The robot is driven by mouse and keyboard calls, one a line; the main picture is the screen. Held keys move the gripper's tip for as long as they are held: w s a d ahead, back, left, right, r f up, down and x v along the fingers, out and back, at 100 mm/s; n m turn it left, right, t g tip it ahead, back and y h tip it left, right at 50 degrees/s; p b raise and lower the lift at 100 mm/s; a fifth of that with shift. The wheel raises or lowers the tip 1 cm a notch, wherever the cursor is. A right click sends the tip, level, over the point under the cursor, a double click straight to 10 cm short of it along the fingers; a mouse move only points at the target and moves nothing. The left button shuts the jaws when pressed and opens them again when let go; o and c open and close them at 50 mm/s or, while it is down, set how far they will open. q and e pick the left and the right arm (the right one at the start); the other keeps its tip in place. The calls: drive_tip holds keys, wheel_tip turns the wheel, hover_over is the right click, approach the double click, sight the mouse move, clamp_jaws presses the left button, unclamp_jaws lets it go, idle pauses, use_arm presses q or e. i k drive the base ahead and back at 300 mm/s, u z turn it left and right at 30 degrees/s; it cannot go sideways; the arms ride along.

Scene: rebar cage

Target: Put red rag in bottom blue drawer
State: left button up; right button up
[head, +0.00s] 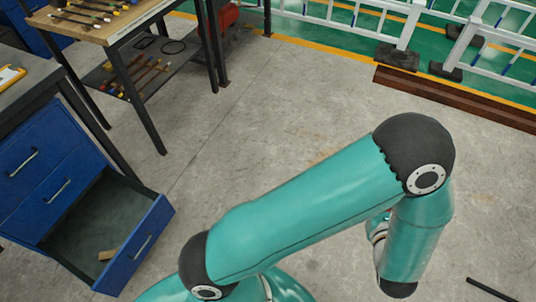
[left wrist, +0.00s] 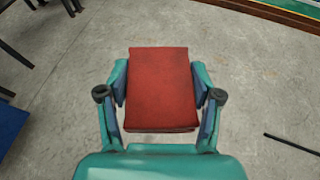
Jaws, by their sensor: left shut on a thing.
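The red rag (left wrist: 160,90), a folded flat rectangle, is between the fingers of my left gripper (left wrist: 160,74) in the left wrist view. The gripper is shut on it, with a finger on each side and bare concrete floor beyond. The bottom blue drawer (head: 140,246) is pulled open at the lower left of the head view. A small tan piece (head: 107,255) lies inside it. The head view shows a teal arm across the middle, but neither the rag nor the left gripper's fingers. My right gripper is not in view.
The blue cabinet (head: 40,165) has two shut drawers above the open one. A wooden-topped table (head: 120,25) with tools stands behind. A dark rod (head: 490,290) lies on the floor at right. White railings (head: 395,25) line the back. The middle floor is clear.

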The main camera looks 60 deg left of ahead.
sight(133, 219)
drive_tip(key=u, duration=3.65)
drive_tip(key=k, duration=0.1)
drive_tip(key=z, duration=2.45)
